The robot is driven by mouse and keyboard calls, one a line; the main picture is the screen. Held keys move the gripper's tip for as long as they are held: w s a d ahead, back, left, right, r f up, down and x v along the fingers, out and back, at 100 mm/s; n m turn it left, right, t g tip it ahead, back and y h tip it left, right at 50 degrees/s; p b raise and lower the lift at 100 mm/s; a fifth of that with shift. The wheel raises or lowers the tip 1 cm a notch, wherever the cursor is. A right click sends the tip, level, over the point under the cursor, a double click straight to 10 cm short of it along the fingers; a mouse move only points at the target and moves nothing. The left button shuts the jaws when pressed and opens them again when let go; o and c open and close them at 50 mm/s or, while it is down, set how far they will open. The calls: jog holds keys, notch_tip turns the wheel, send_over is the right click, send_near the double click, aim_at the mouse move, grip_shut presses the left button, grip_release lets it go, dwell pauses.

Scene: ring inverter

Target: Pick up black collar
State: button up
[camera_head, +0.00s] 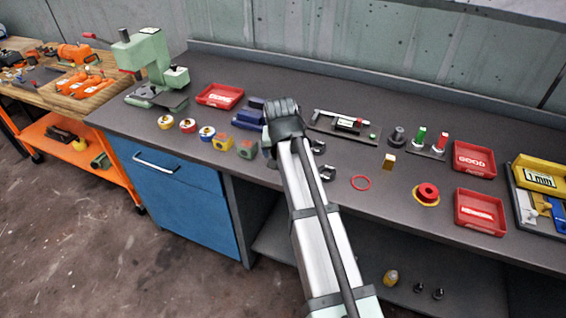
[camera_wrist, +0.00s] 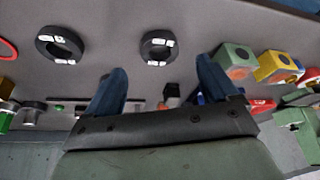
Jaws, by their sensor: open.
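Two black collars lie on the dark bench top, both dark rings with white marks. In the wrist view one collar (camera_wrist: 158,47) is ahead of the gap between my fingers, and the other collar (camera_wrist: 60,45) is to its left. In the head view they show small, just right of my arm: one collar (camera_head: 317,146) and a nearer one (camera_head: 327,173). My gripper (camera_wrist: 161,80) is open, its two blue fingers spread with nothing between them. Neither finger touches a collar. In the head view my arm hides the fingertips.
Yellow and green blocks with round openings (camera_head: 222,141) stand left of my arm. A red ring (camera_head: 361,183), a brass block (camera_head: 389,161) and a red spool-like part (camera_head: 427,194) lie to the right. Red trays (camera_head: 480,211) stand farther right. Bare bench surrounds the collars.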

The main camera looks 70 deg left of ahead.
jog(key=shift+x, duration=2.8)
jog(key=shift+r, duration=0.1)
jog(key=c, duration=1.3)
